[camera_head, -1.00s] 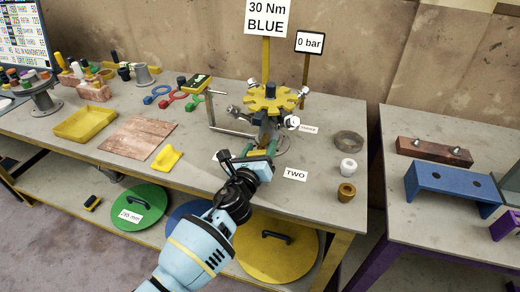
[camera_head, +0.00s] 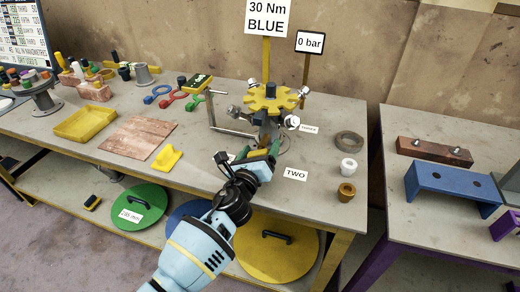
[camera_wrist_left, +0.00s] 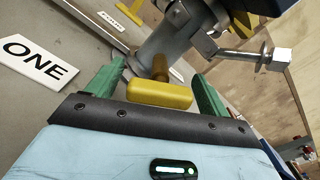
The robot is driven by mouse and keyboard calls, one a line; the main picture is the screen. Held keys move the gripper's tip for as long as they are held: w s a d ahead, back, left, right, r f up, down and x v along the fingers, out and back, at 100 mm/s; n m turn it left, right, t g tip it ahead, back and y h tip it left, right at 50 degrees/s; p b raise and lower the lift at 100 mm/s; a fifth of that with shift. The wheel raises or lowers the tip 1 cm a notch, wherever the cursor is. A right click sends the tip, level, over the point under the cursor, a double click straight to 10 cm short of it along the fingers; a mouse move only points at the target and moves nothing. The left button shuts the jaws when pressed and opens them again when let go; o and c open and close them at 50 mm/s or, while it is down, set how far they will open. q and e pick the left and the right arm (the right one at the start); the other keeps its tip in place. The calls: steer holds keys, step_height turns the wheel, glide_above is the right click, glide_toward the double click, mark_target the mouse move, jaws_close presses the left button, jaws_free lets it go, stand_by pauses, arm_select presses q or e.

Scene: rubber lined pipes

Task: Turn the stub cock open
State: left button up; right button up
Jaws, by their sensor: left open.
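The stub cock's yellow lever (camera_wrist_left: 160,94) shows in the left wrist view, on a brass stem (camera_wrist_left: 160,67) beside a grey pipe stub (camera_wrist_left: 178,40). My left gripper (camera_wrist_left: 165,88) is open, its green fingers standing on either side of the lever with a gap visible at each side. In the head view my left gripper (camera_head: 264,148) is low in front of the pipe assembly with the yellow star-shaped flange (camera_head: 272,98). There the gripper and the assembly mostly hide the lever. My right gripper is not in view.
Bolts (camera_wrist_left: 283,55) stick out from the flange. A bent grey bar (camera_head: 230,131) stands left of the assembly. Labels ONE (camera_wrist_left: 38,62) and TWO (camera_head: 295,174) lie on the bench. A grey ring (camera_head: 349,141), a white bush (camera_head: 348,167) and a brown bush (camera_head: 346,192) stand right.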

arm_select(q)
steer(key=p+v, duration=0.1)
steer(key=v, duration=0.5)
steer(key=shift+s+a+r, duration=0.1)
steer(key=shift+s, duration=0.25)
steer(key=shift+s+a, duration=0.1)
steer(key=shift+s, duration=0.3)
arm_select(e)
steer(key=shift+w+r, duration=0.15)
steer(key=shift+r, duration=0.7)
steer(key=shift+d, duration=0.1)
